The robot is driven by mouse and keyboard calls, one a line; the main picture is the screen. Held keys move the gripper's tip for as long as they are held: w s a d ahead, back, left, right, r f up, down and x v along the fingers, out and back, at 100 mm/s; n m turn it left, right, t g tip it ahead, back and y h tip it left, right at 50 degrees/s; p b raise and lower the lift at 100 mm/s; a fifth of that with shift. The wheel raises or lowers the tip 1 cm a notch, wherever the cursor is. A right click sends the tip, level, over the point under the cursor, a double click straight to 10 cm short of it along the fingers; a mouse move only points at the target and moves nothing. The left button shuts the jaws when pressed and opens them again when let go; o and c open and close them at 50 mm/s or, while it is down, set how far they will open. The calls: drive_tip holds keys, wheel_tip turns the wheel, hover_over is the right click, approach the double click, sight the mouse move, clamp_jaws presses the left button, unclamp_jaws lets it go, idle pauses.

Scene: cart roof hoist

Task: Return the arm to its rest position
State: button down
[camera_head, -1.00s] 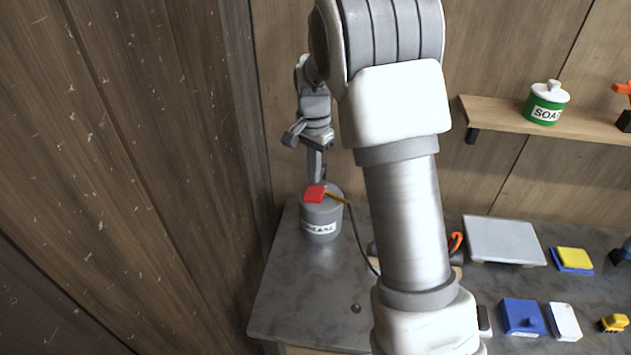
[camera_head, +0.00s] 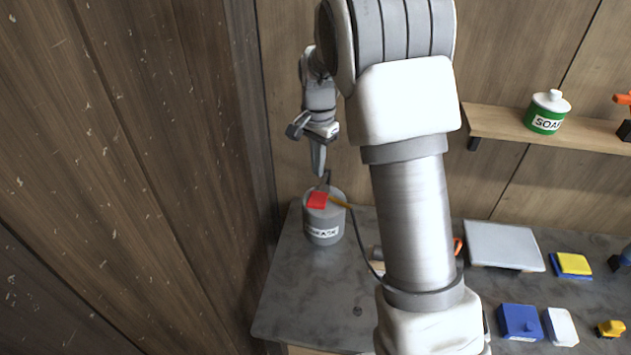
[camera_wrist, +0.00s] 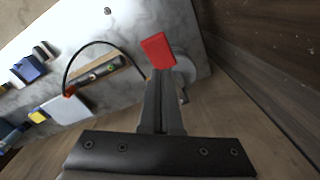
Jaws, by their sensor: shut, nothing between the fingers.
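My gripper (camera_head: 318,170) is shut and empty, pointing down above the back left of the grey bench top. It hangs over a grey canister (camera_head: 323,228) with a partly readable white label. A red block-like piece (camera_head: 317,200) with a yellow-orange stick lies on the canister's top. In the wrist view my closed fingers (camera_wrist: 162,84) reach toward the red piece (camera_wrist: 158,50), with the canister (camera_wrist: 184,66) partly hidden behind them. In the head view a gap shows between the fingertips and the red piece.
A wooden wall stands close on the left. A shelf (camera_head: 490,121) with a green soap jar (camera_head: 546,112) is at the upper right. A grey plate (camera_head: 503,246), a blue box (camera_head: 520,322) and a dark cable (camera_head: 358,240) are on the bench. My arm hides the middle.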

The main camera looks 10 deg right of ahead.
drive_tip(key=s+r+n+t+b, duration=0.2)
drive_tip(key=s+r+n, duration=0.3)
drive_tip(key=s, duration=0.5)
drive_tip(key=s+r+n+t+b, duration=0.1)
drive_tip(key=s+r+n+t, duration=0.1)
drive_tip(key=s+r, duration=0.7)
drive_tip(key=s+f+n+t, duration=0.1)
drive_tip(key=s+f+n, duration=0.1)
drive_tip(key=s, duration=0.7)
drive_tip(key=shift+s+f+n+t+b, duration=0.25)
drive_tip(key=shift+f+n+b, duration=0.2)
drive_tip(key=shift+n, duration=0.35)
drive_tip(key=shift+d, duration=0.1)
